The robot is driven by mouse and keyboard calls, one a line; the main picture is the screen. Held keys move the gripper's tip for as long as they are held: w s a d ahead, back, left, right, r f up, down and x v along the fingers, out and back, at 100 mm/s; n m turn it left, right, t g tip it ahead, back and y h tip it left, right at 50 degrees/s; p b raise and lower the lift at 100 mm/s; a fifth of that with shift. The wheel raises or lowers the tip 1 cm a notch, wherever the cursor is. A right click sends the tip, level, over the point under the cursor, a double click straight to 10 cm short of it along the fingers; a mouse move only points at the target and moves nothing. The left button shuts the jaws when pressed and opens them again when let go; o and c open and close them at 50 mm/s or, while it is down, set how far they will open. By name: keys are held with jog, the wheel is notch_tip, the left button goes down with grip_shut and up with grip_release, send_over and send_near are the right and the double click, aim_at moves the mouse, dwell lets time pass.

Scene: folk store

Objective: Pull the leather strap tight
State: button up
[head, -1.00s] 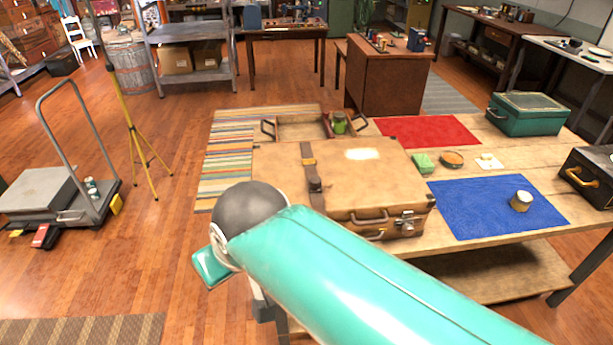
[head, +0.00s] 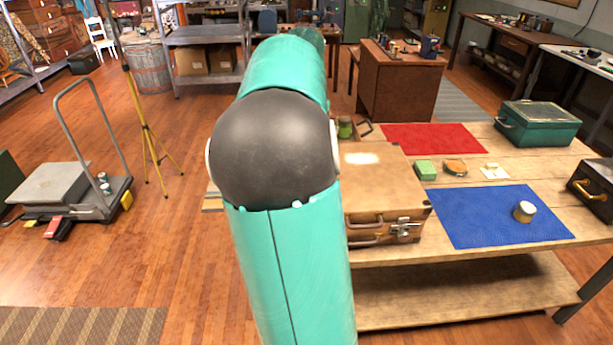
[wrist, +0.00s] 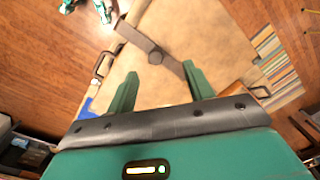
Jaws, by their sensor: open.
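The tan suitcase (head: 385,185) lies closed on the wooden table in the head view, its left part hidden by my arm. In the wrist view the suitcase lid (wrist: 190,30) fills the middle. The brown leather strap (wrist: 135,37) runs slantwise across it, with a dark round buckle piece (wrist: 157,56) on it. My gripper (wrist: 160,70) is open and empty, its two green fingers pointing at the strap from above the lid. The strap's right end passes close to the right fingertip; I cannot tell if they touch. The strap and my gripper are hidden in the head view.
On the table are a blue mat (head: 490,222) with a small jar (head: 524,211), a red mat (head: 430,138), a green block (head: 425,170), a round tin (head: 455,167) and a green case (head: 538,124). A black case (head: 597,188) stands at the right edge.

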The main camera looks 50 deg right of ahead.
jog(key=shift+m+g, duration=0.3)
jog(key=shift+m, duration=0.3)
jog(key=d+f, duration=0.1)
jog(key=f, duration=0.3)
jog(key=d+f, duration=0.1)
jog(key=f, duration=0.4)
jog(key=s+d+f, duration=0.1)
jog(key=f, duration=0.3)
jog(key=shift+d+f, duration=0.1)
jog(key=shift+f, duration=0.3)
jog(key=shift+c, duration=0.4)
grip_shut()
